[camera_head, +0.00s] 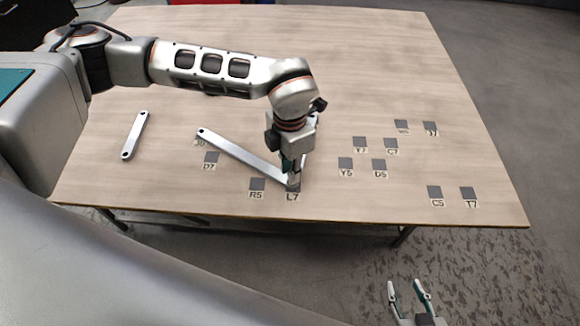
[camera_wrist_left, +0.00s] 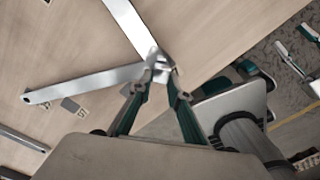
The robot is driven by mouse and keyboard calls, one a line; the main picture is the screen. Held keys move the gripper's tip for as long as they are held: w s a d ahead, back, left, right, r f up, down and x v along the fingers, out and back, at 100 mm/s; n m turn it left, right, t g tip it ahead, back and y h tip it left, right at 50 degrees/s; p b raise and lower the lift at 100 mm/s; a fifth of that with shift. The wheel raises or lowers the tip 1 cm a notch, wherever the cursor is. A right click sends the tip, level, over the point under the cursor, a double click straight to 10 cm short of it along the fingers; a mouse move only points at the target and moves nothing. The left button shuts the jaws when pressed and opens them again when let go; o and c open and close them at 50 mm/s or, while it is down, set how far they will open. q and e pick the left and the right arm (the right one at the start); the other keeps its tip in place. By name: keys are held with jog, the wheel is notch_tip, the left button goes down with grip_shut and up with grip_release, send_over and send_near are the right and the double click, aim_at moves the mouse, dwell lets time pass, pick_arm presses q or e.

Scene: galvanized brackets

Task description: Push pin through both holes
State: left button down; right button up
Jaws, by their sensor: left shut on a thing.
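Two flat galvanized bars meet at one end near the label L7. The long bar (camera_head: 240,154) runs up-left, and the second bar (camera_head: 305,165) runs up, partly behind my left gripper (camera_head: 292,180). In the left wrist view the bars (camera_wrist_left: 85,82) and (camera_wrist_left: 126,20) overlap at their ends. My left gripper (camera_wrist_left: 161,76) points down over this joint, shut on a small shiny metal piece, apparently the pin (camera_wrist_left: 158,66). The fingertips hide most of it, and I cannot tell how deep it sits in the holes. My right gripper (camera_head: 408,292) is open and empty, off the table's front edge.
A shorter separate bar (camera_head: 135,136) lies at the left of the wooden table (camera_head: 370,70). Several dark labelled squares, such as R5 (camera_head: 257,184) and C5 (camera_head: 434,192), mark the tabletop.

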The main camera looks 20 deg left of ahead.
pick_arm(q)
jog(key=shift+f, duration=0.4)
pick_arm(e)
jog(key=shift+w, duration=0.1)
pick_arm(q)
jog(key=shift+f, duration=0.15)
pick_arm(e)
jog(key=shift+w, duration=0.35)
pick_arm(q)
jog(key=c, duration=1.8)
grip_release()
notch_tip(320, 180, up, 12)
pick_arm(e)
jog(key=shift+s, duration=0.25)
